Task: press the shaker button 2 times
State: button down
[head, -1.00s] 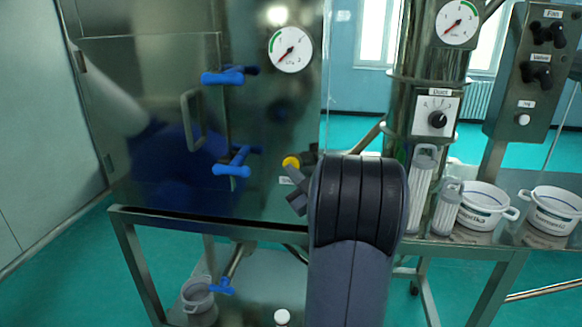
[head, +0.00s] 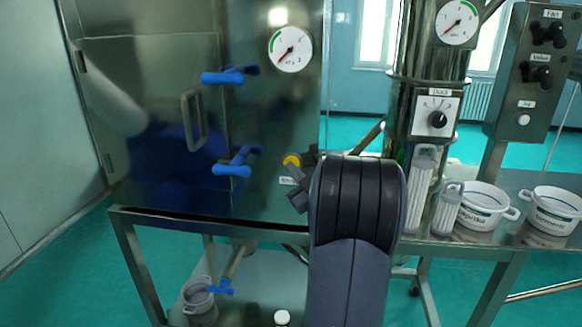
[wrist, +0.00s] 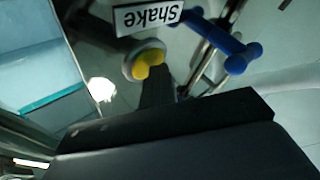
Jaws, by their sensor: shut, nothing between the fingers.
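The shaker button (head: 291,161) is a yellow round cap on the front of the steel cabinet. In the wrist view the yellow button (wrist: 148,62) sits in a pale ring beside a label reading "Shake" (wrist: 147,15), seen upside down. My gripper (head: 295,176) is shut and empty, just below the button in the head view. In the wrist view the dark fingertips of my gripper (wrist: 157,76) reach the button's edge and cover a little of it. I cannot tell whether they touch it. My arm hides part of the cabinet's right side.
Blue handles (head: 230,170) stick out of the cabinet left of the button, and a gauge (head: 291,49) sits above. To the right stand a duct dial (head: 437,118), clear filter cylinders (head: 420,190) and white tubs (head: 484,207) on a steel table.

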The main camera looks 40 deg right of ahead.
jog(key=shift+s, duration=0.1)
dwell(0.3)
jog(key=shift+s+a+b, duration=0.55)
jog(key=shift+s+a, duration=0.1)
jog(key=shift+a, duration=0.2)
jog(key=shift+a+f, duration=0.1)
jog(key=s+a+b, duration=0.1)
jog(key=a, duration=0.1)
jog(key=s+a, duration=0.1)
jog(key=s, duration=0.1)
jog(key=shift+s+a+b, duration=0.15)
jog(key=shift+a+b, duration=0.2)
jog(key=shift+b, duration=0.05)
dwell(2.1)
